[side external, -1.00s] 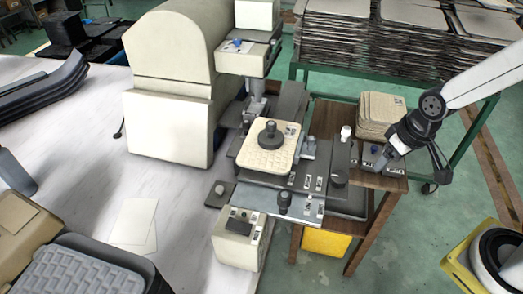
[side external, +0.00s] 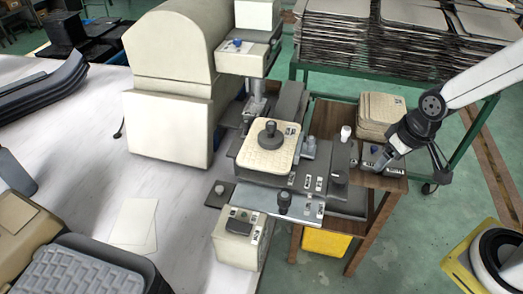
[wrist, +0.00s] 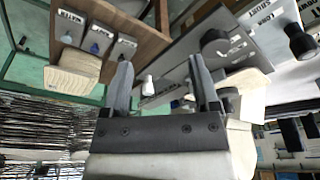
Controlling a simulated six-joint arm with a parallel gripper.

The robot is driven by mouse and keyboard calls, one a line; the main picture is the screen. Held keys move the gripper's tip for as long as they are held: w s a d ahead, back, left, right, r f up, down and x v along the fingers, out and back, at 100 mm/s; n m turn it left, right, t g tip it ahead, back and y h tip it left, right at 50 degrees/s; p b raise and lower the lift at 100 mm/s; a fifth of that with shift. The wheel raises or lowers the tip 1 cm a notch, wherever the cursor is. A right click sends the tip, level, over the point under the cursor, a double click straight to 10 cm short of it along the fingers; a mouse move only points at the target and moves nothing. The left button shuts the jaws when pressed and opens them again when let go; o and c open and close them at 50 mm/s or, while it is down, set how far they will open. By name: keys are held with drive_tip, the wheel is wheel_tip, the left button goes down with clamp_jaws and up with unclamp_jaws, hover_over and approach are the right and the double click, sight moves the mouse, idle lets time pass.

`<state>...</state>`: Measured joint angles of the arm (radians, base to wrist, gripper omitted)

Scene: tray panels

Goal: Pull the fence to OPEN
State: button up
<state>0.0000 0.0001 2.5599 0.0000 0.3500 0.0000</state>
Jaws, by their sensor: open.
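My gripper (side external: 371,164) is at the right of the machine, low over the wooden side table. In the wrist view my gripper (wrist: 161,78) is open, with a wide gap and nothing held. A white knob (wrist: 148,84) shows between the fingers, apart from them; in the side view the white knob (side external: 346,132) stands on the grey fixture. A black knob (side external: 284,200) stands on the front plate, beside small labels. I cannot tell for certain which part is the fence. Its OPEN mark is too small to read.
A cream tray panel (side external: 268,158) lies on the fixture under a black knob. A cream panel stack (side external: 379,117) stands on the wooden table (wrist: 135,42), near labelled controls (wrist: 97,42). The big cream machine (side external: 172,120) rises behind at left. Green-framed racks stand at the back.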

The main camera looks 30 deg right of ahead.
drive_tip(key=shift+c, duration=0.5)
wheel_tip(320, 180, up, 3)
drive_tip(key=g, duration=0.3)
hover_over(311, 138)
drive_tip(key=shift+f, duration=0.15)
drive_tip(key=shift+f, duration=3.8)
